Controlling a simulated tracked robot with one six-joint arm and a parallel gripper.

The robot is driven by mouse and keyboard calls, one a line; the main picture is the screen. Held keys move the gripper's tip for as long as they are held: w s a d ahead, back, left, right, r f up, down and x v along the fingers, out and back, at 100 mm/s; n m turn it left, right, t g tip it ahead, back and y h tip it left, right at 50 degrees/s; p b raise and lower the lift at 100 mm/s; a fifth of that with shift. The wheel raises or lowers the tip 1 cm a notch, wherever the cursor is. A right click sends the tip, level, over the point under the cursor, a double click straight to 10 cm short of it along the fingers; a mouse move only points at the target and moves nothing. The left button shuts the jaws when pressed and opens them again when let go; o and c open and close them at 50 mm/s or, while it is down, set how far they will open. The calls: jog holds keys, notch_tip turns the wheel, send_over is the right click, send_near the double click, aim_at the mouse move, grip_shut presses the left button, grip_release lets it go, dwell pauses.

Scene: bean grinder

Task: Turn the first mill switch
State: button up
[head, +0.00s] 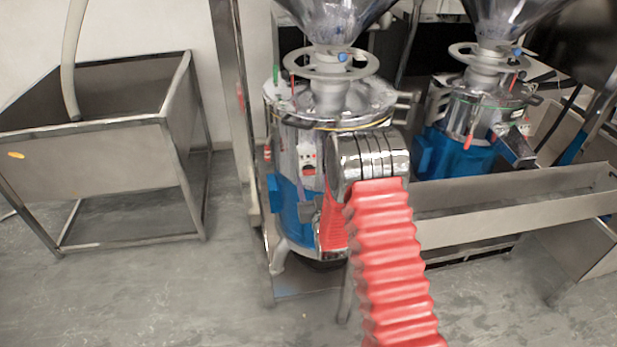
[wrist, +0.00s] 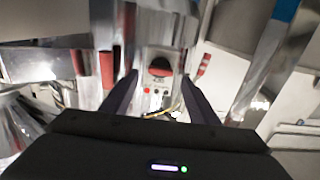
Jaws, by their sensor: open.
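The first mill (head: 318,105) is the nearer chrome and blue machine in the head view. Its switch (head: 308,170) is a small red knob on a white panel on the mill's front, below some small buttons. In the wrist view the scene looks upside down, and the switch (wrist: 160,67) shows as a red and black knob on a pale panel. My gripper (wrist: 159,78) is open, with one dark finger on each side of the switch in that view. The frames do not show whether either finger touches it. I cannot make out the fingers in the head view.
A second mill (head: 470,120) stands behind to the right. A long metal trough (head: 510,210) runs along the right side. A steel bin on legs (head: 90,158) stands at left. The grey floor (head: 130,285) at front left is clear.

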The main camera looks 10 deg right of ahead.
aim_at(309, 174)
jog(key=shift+w, duration=1.95)
jog(key=c, duration=1)
jog(key=shift+a, duration=0.25)
jog(key=shift+c, duration=0.3)
jog(key=shift+d, duration=0.15)
